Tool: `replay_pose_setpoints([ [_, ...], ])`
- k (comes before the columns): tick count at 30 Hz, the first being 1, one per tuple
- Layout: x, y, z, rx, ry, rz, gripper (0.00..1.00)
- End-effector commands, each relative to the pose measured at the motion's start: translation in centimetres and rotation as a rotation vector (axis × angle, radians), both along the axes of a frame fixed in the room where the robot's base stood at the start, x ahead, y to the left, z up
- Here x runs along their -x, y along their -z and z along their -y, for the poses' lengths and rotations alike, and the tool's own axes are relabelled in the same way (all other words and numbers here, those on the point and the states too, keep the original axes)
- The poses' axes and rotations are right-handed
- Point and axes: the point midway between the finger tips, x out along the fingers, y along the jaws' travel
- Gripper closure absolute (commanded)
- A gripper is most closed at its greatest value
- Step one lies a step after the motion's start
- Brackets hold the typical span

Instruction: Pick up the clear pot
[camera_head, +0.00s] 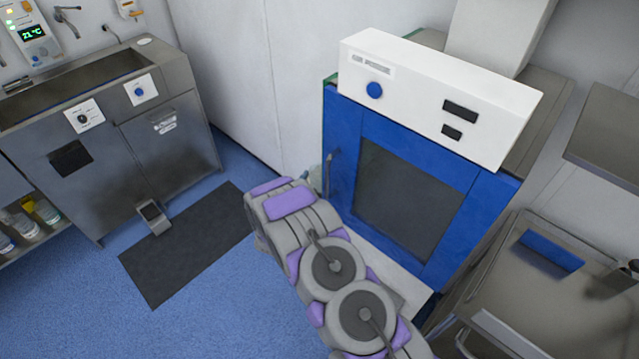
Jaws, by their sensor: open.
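No clear pot can be made out for certain. A small pale, greenish translucent shape (316,179) shows just behind the far end of my arm, beside the blue cabinet's left edge. Most of it is hidden, so I cannot tell what it is. My grey and purple arm reaches up from the bottom centre toward the blue cabinet. My gripper's fingers do not show.
A blue cabinet (345,125) with a dark window and white top panel stands ahead. A steel sink unit (185,140) is at left, with a dark mat (190,245) before it. A steel surface (560,310) is at right. Blue floor at lower left is clear.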

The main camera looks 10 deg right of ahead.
Motion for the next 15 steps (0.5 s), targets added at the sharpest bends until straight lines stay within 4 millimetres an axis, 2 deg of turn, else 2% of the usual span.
replay_pose_setpoints([
  [2, 0.01, 0.00, -0.14, 0.001, 0.000, 0.000, 0.05],
  [15, 0.03, 0.03, -0.33, 0.003, 0.000, -0.001, 0.47],
])
